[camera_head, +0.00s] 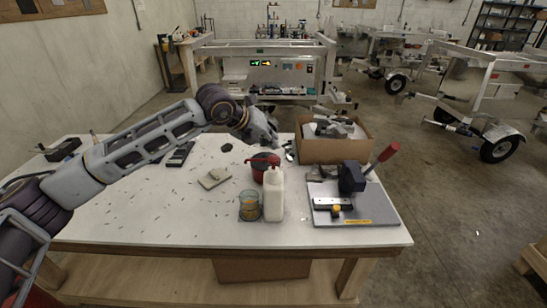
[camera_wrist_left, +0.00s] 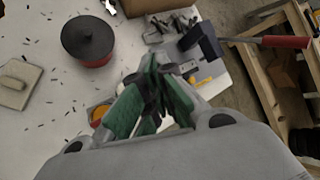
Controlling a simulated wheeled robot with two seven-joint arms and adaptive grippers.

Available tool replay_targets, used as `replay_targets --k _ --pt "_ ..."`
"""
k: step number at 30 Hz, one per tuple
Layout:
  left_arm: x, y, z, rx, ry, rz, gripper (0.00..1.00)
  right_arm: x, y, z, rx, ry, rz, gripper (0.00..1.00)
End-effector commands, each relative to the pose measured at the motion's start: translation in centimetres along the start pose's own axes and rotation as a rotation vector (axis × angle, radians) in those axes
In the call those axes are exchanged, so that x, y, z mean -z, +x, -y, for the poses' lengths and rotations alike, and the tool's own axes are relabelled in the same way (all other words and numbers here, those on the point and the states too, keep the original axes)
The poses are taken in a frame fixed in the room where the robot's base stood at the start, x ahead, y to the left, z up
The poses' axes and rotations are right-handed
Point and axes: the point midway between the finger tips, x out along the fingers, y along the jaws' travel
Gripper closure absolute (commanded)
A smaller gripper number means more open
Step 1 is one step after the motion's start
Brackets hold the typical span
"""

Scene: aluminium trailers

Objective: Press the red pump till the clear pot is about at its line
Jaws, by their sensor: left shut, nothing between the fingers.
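A white bottle (camera_head: 273,198) stands upright near the front middle of the table. Its red pump (camera_head: 272,172) is at the top, hard to separate from the red tub behind it. The clear pot (camera_head: 249,207) stands just left of the bottle and holds amber liquid; I cannot make out its line. The pot's amber top shows partly in the left wrist view (camera_wrist_left: 98,114). My left gripper (camera_head: 274,137) is shut and empty, above and behind the bottle, apart from the pump. Its green fingers (camera_wrist_left: 155,85) hide the bottle in the wrist view. My right gripper is not in view.
A red tub with a dark lid (camera_head: 258,166) stands behind the bottle. A cardboard box (camera_head: 335,151) with metal parts is at the back right. A grey board with a red-handled clamp (camera_head: 365,208) lies right. A beige block (camera_head: 214,178) and scattered dark bits lie left.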

Motion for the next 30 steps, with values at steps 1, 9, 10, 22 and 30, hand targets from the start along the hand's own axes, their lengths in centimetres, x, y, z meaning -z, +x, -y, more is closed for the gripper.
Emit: replay_targets --k 1,9,10,22,30 --pt "-0.2 -0.3 0.2 0.000 0.000 0.000 1.00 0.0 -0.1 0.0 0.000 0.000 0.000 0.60" --pt "-1.0 -1.4 1.0 0.000 0.000 0.000 1.00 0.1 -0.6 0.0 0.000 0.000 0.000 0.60" --pt "-1.1 -1.5 1.1 0.000 0.000 0.000 1.00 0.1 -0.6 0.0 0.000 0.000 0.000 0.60" --pt "-1.8 -2.5 1.8 0.000 0.000 -0.002 1.00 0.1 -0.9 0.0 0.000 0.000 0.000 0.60" --pt "-1.8 -2.5 1.8 0.000 0.000 -0.001 1.00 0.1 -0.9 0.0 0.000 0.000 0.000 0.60"
